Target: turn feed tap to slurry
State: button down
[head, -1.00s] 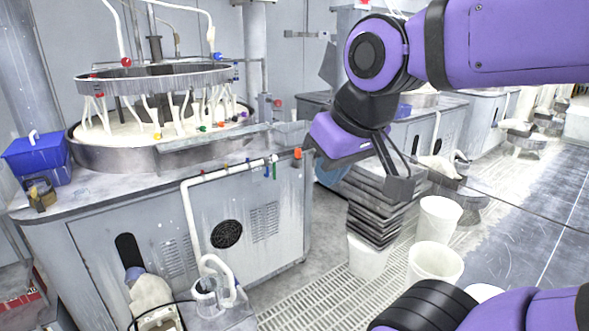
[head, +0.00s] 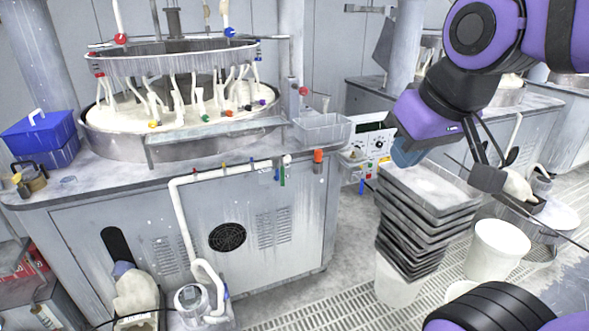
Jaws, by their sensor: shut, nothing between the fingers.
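Several small coloured taps sit along the white pipe (head: 180,215) on the front edge of the near polishing bench (head: 75,205). A larger orange-red handle (head: 318,156) stands at the bench's right front corner. A red knob (head: 121,38) and a blue knob (head: 230,32) sit on pipes above the ring (head: 165,66). I cannot tell which of these is the feed tap, and no slurry label is readable. My gripper (head: 487,179) is shut and empty. It hangs at the right, above and beside the tray stack, well apart from the taps.
A stack of grey trays (head: 412,235) stands right of the bench, with white buckets (head: 499,250) beside it. A white instrument with dials (head: 368,144) is behind the stack. A blue box (head: 42,135) is on the bench's left. Floor in front of the bench is partly clear.

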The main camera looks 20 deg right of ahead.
aim_at(282, 168)
jog(key=i+l, duration=0.2)
jog(key=i, duration=0.25)
jog(key=i+l, duration=0.15)
jog(key=i, duration=0.35)
jog(key=i+l, duration=0.2)
jog(key=i, duration=0.25)
